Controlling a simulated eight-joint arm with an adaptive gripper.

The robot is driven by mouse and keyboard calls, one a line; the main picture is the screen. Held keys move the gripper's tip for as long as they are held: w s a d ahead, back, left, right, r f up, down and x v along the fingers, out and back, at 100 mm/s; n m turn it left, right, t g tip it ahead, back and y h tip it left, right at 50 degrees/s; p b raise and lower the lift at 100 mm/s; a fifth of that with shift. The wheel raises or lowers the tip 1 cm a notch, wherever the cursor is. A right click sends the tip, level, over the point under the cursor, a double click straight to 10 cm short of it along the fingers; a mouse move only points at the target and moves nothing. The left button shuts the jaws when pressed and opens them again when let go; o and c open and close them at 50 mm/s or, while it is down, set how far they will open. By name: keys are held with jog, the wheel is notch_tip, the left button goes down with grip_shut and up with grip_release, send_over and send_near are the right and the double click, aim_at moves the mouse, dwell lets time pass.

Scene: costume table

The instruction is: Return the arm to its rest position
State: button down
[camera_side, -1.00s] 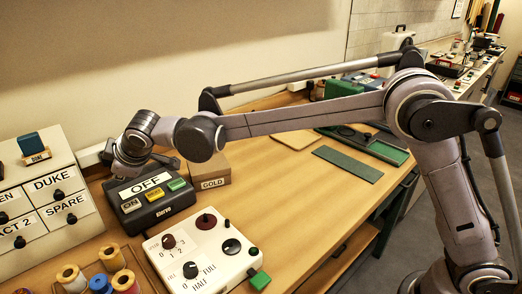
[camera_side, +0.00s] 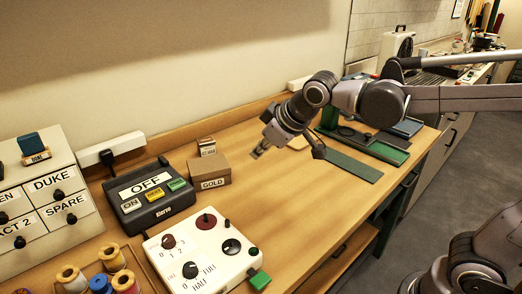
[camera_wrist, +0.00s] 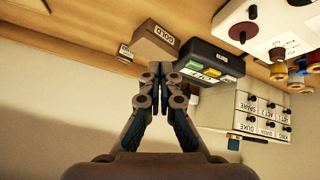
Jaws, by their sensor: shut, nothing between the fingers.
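My gripper (camera_side: 258,153) is shut and empty. In the side view it hangs in the air above the middle of the table, to the right of the GOLD box, pointing down and left. In the wrist view my gripper (camera_wrist: 160,72) shows its two fingertips together. My arm reaches in from the right edge of the side view, bent at the wrist.
The wooden table (camera_side: 290,205) is clear below and in front of my gripper. To the left stand the GOLD box (camera_side: 208,169), a dark OFF button box (camera_side: 165,205), a white dial panel (camera_side: 190,260), a labelled drawer cabinet (camera_side: 75,190) and thread spools (camera_side: 110,257). A green strip (camera_side: 350,167) lies right.

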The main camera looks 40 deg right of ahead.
jog(key=s+d+f+m, duration=0.2)
jog(key=s+d+f, duration=0.1)
jog(key=s, duration=0.4)
jog(key=s+d+f+m, duration=0.2)
jog(key=s+d+f, duration=0.2)
jog(key=s, duration=0.3)
jog(key=shift+s+d+f+g, duration=0.15)
jog(key=shift+d+f+g, duration=0.15)
jog(key=shift+f, duration=0.1)
